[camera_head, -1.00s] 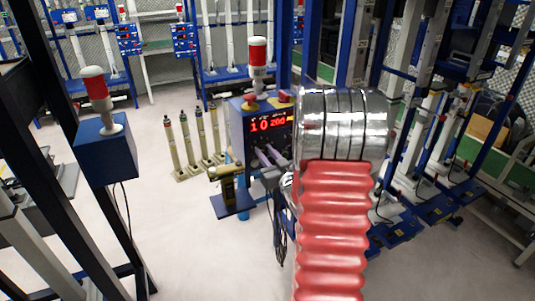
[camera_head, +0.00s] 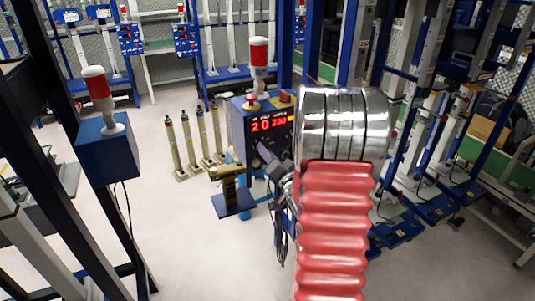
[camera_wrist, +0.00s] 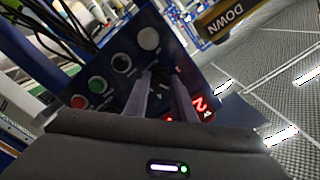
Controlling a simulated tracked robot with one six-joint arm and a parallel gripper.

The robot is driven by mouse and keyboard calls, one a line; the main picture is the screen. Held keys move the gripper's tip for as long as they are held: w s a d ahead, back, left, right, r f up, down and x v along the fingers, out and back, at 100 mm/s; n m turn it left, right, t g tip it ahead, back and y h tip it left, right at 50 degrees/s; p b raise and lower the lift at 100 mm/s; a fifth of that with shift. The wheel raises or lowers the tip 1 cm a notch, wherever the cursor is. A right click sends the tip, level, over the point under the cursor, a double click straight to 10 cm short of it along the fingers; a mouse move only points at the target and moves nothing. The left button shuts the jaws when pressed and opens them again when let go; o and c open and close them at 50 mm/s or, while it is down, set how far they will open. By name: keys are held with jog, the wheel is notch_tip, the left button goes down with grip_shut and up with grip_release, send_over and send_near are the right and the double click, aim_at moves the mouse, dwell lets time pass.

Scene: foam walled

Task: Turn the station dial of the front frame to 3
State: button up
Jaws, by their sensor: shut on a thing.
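The front frame's blue control box (camera_head: 238,130) stands left of my arm in the head view, with a red digit display (camera_head: 268,122). Its leftmost digit reads 2, and a red 2 also shows in the wrist view (camera_wrist: 201,104). My gripper (camera_head: 268,158) is at the box face below the display. In the wrist view my gripper (camera_wrist: 162,92) has its two fingers shut around the dark station dial (camera_wrist: 160,80). The dial is partly hidden between the fingers, so I cannot read its pointer.
Red (camera_wrist: 79,102), green (camera_wrist: 97,84), black and white buttons line the panel beside the dial. A red-and-white lamp (camera_head: 258,58) stands on the box. Several upright cylinders (camera_head: 185,140) stand on the floor to its left. A blue box with a lamp (camera_head: 105,150) is nearer left.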

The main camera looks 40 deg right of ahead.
jog(key=m, duration=0.5)
jog(key=shift+d, duration=0.15)
jog(key=shift+s+m, duration=0.1)
jog(key=shift+m, duration=0.2)
jog(key=o, duration=1.1)
jog(key=shift+c, duration=0.2)
